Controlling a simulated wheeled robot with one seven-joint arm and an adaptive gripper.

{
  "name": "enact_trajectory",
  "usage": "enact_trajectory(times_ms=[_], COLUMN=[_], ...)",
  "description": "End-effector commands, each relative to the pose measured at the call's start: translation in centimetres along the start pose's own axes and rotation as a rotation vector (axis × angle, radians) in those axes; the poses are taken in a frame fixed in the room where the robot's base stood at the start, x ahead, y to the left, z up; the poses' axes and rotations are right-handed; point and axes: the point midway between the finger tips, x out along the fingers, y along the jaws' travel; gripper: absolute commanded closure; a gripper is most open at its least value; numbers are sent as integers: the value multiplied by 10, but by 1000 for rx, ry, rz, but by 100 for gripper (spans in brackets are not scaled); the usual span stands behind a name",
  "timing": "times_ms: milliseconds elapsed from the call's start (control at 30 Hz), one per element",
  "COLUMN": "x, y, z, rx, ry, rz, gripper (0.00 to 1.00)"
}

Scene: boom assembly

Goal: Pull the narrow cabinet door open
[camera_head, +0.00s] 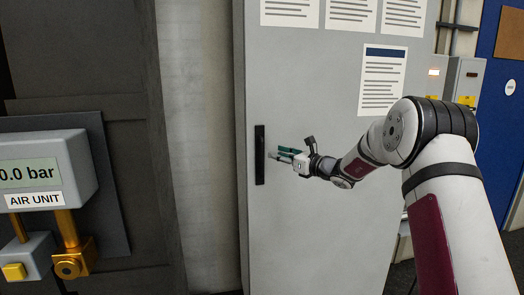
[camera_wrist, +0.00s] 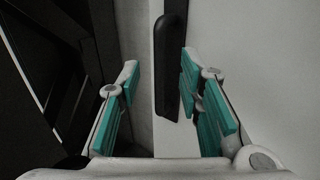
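The narrow cabinet door (camera_head: 320,225) is a tall light grey panel, and it looks closed in the head view. Its handle (camera_head: 260,155) is a black upright bar near the door's left edge. In the wrist view the handle (camera_wrist: 171,66) stands upright between my finger pads, nearer the right one. My gripper (camera_head: 281,155) is just right of the handle in the head view. In the wrist view my gripper (camera_wrist: 158,85) is open, with teal pads apart on both sides of the handle. I cannot tell whether a pad touches the handle.
Paper notices (camera_head: 383,80) are fixed to the upper part of the door. An air unit (camera_head: 45,170) with a gauge and brass fittings stands at the left. A pale wall strip (camera_head: 200,150) lies left of the cabinet. A blue door (camera_head: 500,90) is at the far right.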

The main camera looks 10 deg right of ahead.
Motion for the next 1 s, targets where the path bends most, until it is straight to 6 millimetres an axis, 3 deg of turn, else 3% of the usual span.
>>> enact_trajectory(times_ms=[200, 400, 600, 867, 1000], x=[44, 72, 84, 85, 85], y=[1, 1, 1, 1, 0], z=[-1, 0, 0, 0, 0], rx=[-2, -2, -2, -1, -2], ry=[0, 0, 1, 1, 1], rz=[3, 2, 1, 1, 1], gripper=[67, 67, 67, 67, 94])
